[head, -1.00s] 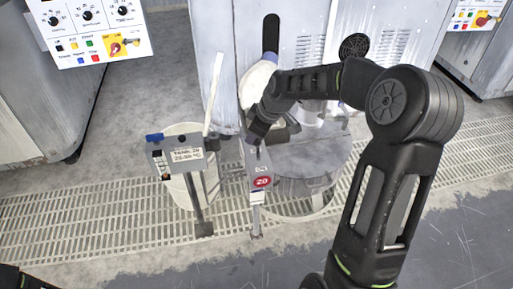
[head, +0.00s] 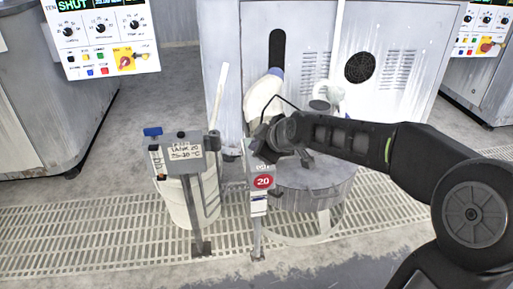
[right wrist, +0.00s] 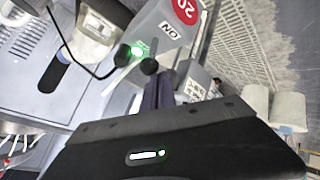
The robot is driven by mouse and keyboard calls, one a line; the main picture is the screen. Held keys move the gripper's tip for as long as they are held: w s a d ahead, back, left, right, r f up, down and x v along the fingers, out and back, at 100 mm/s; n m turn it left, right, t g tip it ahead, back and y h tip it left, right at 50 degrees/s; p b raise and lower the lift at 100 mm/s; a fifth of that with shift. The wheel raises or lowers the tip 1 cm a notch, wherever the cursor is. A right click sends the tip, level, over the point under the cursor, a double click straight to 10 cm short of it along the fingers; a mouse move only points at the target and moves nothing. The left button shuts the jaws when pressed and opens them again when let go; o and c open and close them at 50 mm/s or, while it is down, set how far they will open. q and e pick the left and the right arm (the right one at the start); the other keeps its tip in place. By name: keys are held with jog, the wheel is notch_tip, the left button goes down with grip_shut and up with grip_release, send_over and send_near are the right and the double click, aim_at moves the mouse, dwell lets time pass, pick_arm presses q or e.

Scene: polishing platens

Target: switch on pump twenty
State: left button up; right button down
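The pump twenty switch box (head: 262,183) stands on a post in the head view, with a red round 20 label on its front. In the right wrist view the grey box (right wrist: 160,22) shows the 20 label, an ON mark, a lit green lamp (right wrist: 137,50) and black round knobs (right wrist: 148,66). My right gripper (head: 277,145) is at the top of the box. In the right wrist view its dark fingers (right wrist: 160,88) are close together, right by one knob; I cannot tell whether they touch it. My left gripper is not in view.
A round grey drum (head: 318,190) is behind and right of the box. Grey machine cabinets and control panels (head: 103,38) stand at the back. The floor in front is clear.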

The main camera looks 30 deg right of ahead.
jog(key=shift+s+d+f, duration=0.1)
jog(key=shift+f, duration=0.1)
jog(key=shift+r+p, duration=0.5)
jog(key=shift+r, duration=0.3)
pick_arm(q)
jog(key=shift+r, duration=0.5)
